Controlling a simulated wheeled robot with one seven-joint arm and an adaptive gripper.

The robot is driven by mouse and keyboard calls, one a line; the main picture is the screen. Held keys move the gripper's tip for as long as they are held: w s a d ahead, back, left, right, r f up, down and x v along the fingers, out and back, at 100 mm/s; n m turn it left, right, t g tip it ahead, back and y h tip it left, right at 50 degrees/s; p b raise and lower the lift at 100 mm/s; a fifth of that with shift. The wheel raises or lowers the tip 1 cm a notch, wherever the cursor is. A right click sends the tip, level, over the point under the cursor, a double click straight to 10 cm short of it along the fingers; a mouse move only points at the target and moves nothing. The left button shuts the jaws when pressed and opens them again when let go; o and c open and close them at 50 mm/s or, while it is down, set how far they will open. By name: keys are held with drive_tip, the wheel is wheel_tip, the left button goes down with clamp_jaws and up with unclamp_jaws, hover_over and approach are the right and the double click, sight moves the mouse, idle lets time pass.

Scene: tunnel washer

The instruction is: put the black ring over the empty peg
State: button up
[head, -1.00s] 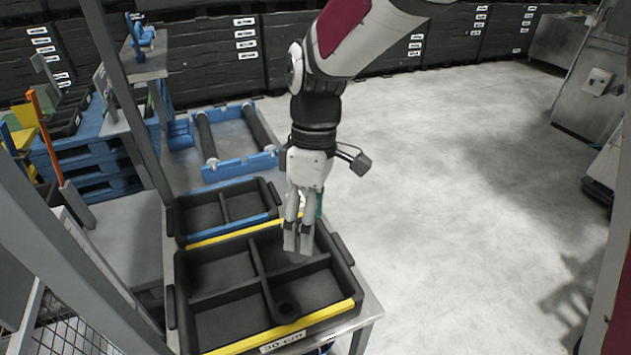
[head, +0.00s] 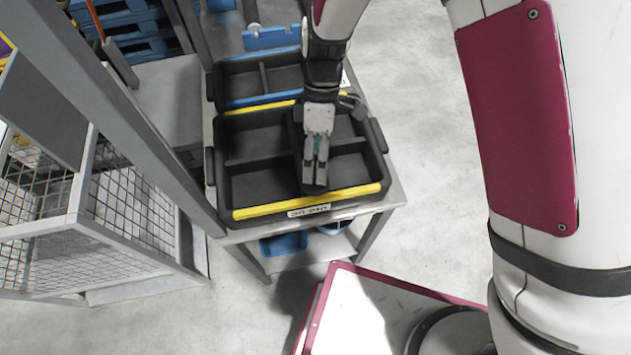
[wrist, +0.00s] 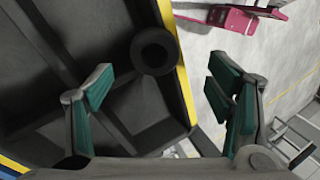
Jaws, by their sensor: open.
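The black ring (wrist: 155,51) shows in the wrist view as a round dark piece with a hole. It lies by the yellow-edged wall of the black divided tray (wrist: 188,82), ahead of and between my fingers. My gripper (wrist: 158,88) is open, with green pads and nothing between them. In the head view my gripper (head: 315,178) points down over the front part of the tray (head: 224,190), close to its yellow front edge; it hides most of the ring there. I cannot tell any touch with the ring. No peg can be made out.
A second black tray with a blue edge (head: 262,99) stands just behind, on the same grey table (head: 390,195). A grey post (head: 130,120) and a mesh cage (head: 130,205) stand at the left. Open floor (head: 435,150) lies to the right.

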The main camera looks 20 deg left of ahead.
sight(315, 178)
drive_tip(key=shift+w+a+p+x, duration=0.15)
drive_tip(key=shift+p+x, duration=0.25)
drive_tip(key=shift+x, duration=1.05)
drive_tip(key=shift+w+a+p+x, duration=0.15)
drive_tip(key=shift+p+x, duration=0.2)
drive_tip(key=shift+x, duration=1.1)
drive_tip(key=shift+f, duration=0.1)
drive_tip(key=c, duration=1.3)
